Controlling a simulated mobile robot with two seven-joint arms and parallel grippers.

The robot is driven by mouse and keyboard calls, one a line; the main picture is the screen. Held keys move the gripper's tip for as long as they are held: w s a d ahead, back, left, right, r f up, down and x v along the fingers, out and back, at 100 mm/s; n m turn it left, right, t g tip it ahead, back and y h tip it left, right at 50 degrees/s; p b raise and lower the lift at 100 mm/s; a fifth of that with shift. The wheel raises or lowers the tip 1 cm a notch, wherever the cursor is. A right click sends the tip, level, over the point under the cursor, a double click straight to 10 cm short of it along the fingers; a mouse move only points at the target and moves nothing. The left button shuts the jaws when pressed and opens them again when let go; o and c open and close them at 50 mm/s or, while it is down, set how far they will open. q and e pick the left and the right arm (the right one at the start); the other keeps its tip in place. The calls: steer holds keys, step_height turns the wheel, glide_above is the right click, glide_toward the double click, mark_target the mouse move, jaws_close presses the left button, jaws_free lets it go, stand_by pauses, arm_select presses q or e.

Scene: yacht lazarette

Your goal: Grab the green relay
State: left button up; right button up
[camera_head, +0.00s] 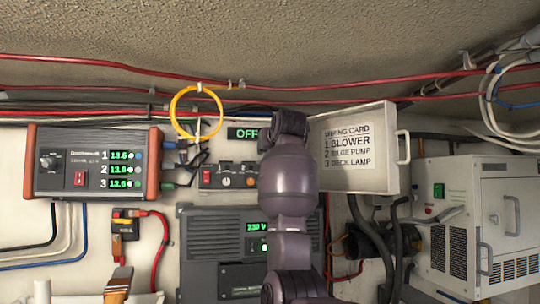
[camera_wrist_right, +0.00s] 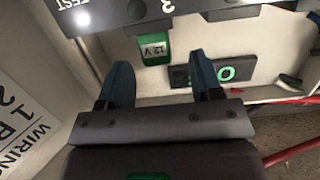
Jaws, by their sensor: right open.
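The green relay (camera_wrist_right: 155,47), marked 12 V, shows in the right wrist view at the edge of a dark panel (camera_wrist_right: 205,17), beside a "3" label. My right gripper (camera_wrist_right: 160,62) is open, with its two blue fingers apart and nothing held. The relay appears in the gap between the fingertips, and I see no contact. How deep it lies between them I cannot tell. In the head view my arm covers the relay and the gripper. My left gripper is not in view.
A green-lit OFF display (camera_head: 242,133) is beside my arm, and a wiring card box (camera_head: 390,150) stands close on its right. A yellow cable loop (camera_head: 176,105) hangs to the left. Red cables (camera_head: 130,66) run above. A dark 230 V unit (camera_head: 212,250) is below.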

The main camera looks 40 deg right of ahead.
steer(key=p+x, duration=0.1)
steer(key=x, duration=0.2)
steer(key=shift+w+d, duration=0.2)
steer(key=shift+d, duration=0.05)
steer(key=c, duration=1)
